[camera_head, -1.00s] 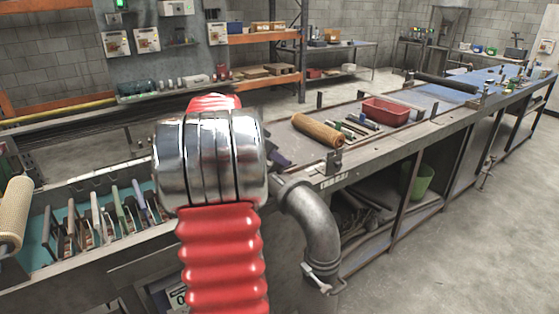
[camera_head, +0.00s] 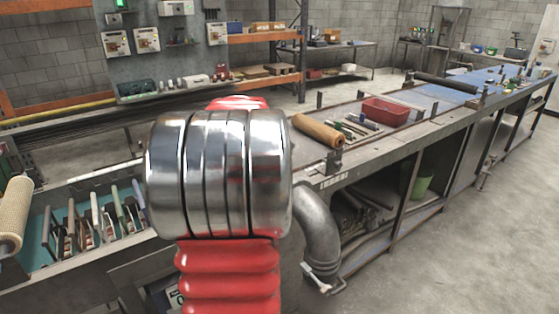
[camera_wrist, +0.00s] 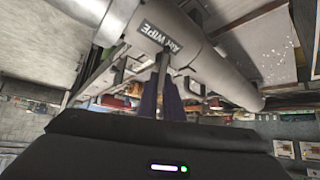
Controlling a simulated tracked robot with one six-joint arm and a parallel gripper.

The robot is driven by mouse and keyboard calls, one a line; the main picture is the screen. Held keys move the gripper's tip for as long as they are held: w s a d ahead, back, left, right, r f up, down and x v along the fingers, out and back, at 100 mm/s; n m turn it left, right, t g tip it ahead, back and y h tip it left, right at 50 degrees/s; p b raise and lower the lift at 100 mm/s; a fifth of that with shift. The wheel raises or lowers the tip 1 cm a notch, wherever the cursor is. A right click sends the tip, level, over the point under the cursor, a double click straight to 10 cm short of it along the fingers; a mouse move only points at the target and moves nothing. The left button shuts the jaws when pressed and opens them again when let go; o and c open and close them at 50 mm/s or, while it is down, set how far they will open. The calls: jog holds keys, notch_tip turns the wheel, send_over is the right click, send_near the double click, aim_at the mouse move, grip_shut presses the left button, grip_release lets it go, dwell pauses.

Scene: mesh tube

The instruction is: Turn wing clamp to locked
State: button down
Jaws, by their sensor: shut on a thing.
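In the wrist view, my gripper (camera_wrist: 161,96) has its two purple fingers closed on a narrow grey lever, apparently the wing clamp (camera_wrist: 164,66). The lever stands out from a grey metal pipe (camera_wrist: 195,55) with a dark label reading AIR WIPE (camera_wrist: 160,38). Its turned position is hard to read because the fingers and my dark gripper body cover its lower end. In the head view, my red and chrome arm hides the gripper and the lever.
In the head view, a grey pipe elbow (camera_head: 319,232) bends down at the bench front beside my arm. A tan roll (camera_head: 318,131) and a red bin (camera_head: 386,110) lie on the long bench. Several handled tools (camera_head: 95,215) stand at left. The floor at right (camera_head: 480,240) is clear.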

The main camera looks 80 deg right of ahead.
jog(key=shift+r+n+t+y, duration=0.1)
jog(key=shift+n+t+y, duration=0.2)
jog(key=shift+n+t, duration=2.1)
jog(key=shift+n+t+y, duration=0.4)
jog(key=shift+n+t, duration=0.2)
jog(key=shift+n, duration=0.9)
jog(key=shift+n+t+y, duration=0.7)
jog(key=shift+n+t, duration=0.1)
jog(key=shift+n, duration=0.6)
jog(key=shift+w+n, duration=0.1)
jog(key=shift+n, duration=0.2)
jog(key=c, duration=1.9)
grip_release()
